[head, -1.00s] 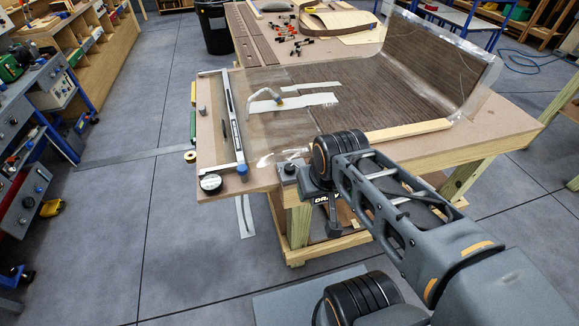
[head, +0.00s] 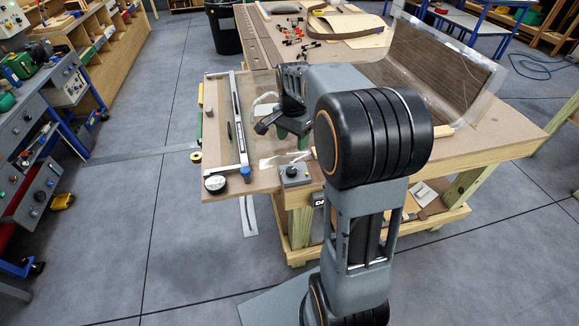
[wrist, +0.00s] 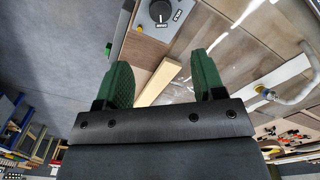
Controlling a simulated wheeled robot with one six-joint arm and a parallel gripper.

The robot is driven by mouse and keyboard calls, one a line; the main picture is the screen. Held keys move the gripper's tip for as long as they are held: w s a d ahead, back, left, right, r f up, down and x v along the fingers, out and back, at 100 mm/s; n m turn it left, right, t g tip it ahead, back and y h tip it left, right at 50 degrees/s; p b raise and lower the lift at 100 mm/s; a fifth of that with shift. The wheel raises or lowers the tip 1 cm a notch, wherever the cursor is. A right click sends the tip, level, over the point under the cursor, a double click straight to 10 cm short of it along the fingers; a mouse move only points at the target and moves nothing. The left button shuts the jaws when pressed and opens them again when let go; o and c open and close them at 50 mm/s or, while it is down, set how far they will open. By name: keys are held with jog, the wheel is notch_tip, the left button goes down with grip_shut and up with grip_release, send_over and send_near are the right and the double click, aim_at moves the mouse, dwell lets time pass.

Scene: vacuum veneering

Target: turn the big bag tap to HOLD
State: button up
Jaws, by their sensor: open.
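The big bag tap appears to be the small grey box with a round black knob (head: 292,173) on the near edge of the table. My gripper (head: 287,134) has green fingers and sits above the table, beyond the box in the head view. In the wrist view my gripper (wrist: 160,60) is open and empty, with its fingers apart and clear of the knob.
The clear bag (head: 265,150) lies over the table, with a clamp bar (head: 237,120) at its left. A round gauge (head: 215,184) stands at the near left corner. A pale wood strip (wrist: 158,82) shows between my fingers.

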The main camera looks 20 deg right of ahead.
aim_at(292, 170)
notch_tip(292, 170, down, 13)
jog(key=shift+s+a+r+p, duration=0.1)
jog(key=shift+a+r+p, duration=0.05)
jog(key=shift+p, duration=0.3)
jog(key=shift+c, duration=0.4)
jog(key=c, duration=0.7)
jog(key=shift+c, duration=0.7)
jog(key=shift+n+b, duration=0.4)
jog(key=shift+n, duration=0.8)
jog(key=n, duration=0.3)
jog(key=shift+s+f+n+b, duration=0.1)
jog(key=shift+f+n+b, duration=0.1)
jog(key=shift+n+b, duration=0.15)
jog(key=n+b, duration=0.1)
jog(key=n, duration=0.4)
jog(key=shift+n, duration=0.35)
